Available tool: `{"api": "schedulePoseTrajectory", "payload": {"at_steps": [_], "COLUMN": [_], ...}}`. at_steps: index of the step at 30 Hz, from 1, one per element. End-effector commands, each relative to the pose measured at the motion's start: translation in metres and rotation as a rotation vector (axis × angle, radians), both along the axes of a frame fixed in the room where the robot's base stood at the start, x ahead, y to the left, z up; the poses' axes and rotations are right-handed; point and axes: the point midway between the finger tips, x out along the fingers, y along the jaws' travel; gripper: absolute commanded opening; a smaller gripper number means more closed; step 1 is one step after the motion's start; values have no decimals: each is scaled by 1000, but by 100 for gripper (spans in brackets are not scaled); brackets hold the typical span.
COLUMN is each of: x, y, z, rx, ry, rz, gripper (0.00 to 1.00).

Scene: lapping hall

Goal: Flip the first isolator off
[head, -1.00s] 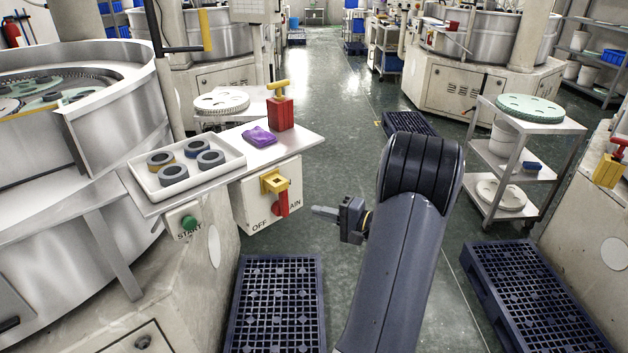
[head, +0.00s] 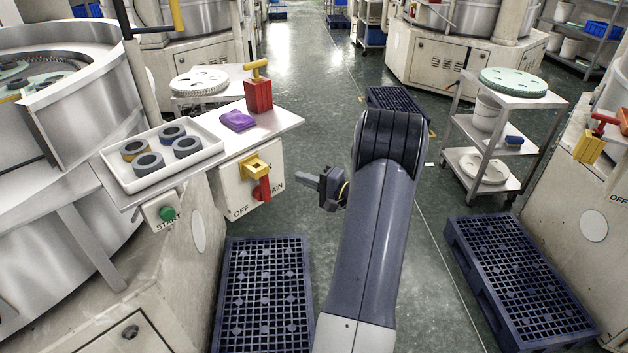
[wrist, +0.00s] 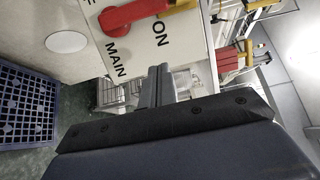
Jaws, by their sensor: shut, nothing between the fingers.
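In the wrist view the red handle (wrist: 130,14) lies across the panel near the words ON and MAIN. My gripper (head: 303,178) is shut and empty, right of the handle and apart from it. Its fingers also show in the wrist view (wrist: 158,75), below the panel in the picture. A second isolator (head: 597,138) with a red handle and yellow mount is at the far right.
The shelf (head: 285,120) above the isolator holds a white tray (head: 207,165) of rings, a purple cloth (head: 238,121) and a red block with a yellow top (head: 258,92). A green START button (head: 167,214) sits below. Blue pallets (head: 265,300) (head: 520,285) lie either side of my arm.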

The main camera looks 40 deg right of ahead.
Motion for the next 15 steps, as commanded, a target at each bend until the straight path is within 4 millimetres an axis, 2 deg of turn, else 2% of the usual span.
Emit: {"api": "schedulePoseTrajectory", "payload": {"at_steps": [1, 6, 12, 15], "x": [12, 45, 41, 41], "y": [5, 15, 43, 50], "z": [3, 2, 2, 2], "rx": [0, 1, 3, 2], "ry": [0, 0, 1, 1], "rz": [5, 4, 1, 0], "gripper": [0, 0, 0, 0]}}
